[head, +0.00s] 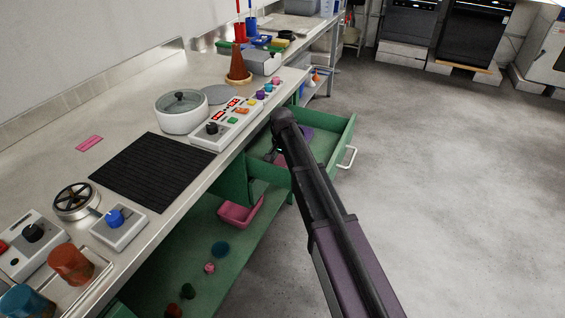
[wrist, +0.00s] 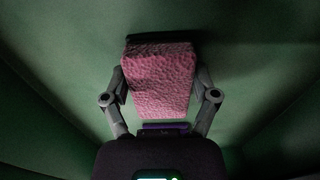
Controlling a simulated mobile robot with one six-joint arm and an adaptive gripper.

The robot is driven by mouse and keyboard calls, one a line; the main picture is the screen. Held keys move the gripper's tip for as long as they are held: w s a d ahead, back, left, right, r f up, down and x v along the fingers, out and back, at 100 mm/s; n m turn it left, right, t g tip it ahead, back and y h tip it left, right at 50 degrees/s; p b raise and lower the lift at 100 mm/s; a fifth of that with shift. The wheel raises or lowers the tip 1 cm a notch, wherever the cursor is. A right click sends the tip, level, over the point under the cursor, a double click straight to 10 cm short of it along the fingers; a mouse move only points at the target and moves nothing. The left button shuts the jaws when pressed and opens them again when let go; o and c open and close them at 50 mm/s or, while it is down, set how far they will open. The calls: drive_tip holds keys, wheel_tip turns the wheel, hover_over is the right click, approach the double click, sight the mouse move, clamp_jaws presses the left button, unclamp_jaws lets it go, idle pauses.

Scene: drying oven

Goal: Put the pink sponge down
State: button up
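The pink sponge (wrist: 160,80) is a rough block between the two fingers of my gripper (wrist: 160,90) in the wrist view. The fingers press against its left and right sides. Green drawer surfaces surround it, with a dark shadow beside it; I cannot tell whether it touches the drawer floor. In the head view my arm reaches into the open green drawer (head: 337,140) under the counter. My arm hides most of the gripper there, and only a small pinkish patch shows beside it.
A purple item lies in the drawer, partly behind my arm. The counter (head: 130,110) above holds a white pot (head: 182,112), a black mat (head: 152,171) and a button panel (head: 228,124). A pink tray (head: 240,212) sits on the lower shelf. Floor to the right is clear.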

sight(282, 161)
drive_tip(key=o, duration=0.3)
drive_tip(key=shift+r, duration=0.1)
wheel_tip(282, 161, up, 12)
drive_tip(key=p, duration=1.2)
drive_tip(key=shift+s, duration=0.15)
idle(1.0)
drive_tip(key=s+d+n, duration=0.4)
drive_tip(key=s+d, duration=2)
drive_tip(key=shift+s+d, duration=0.15)
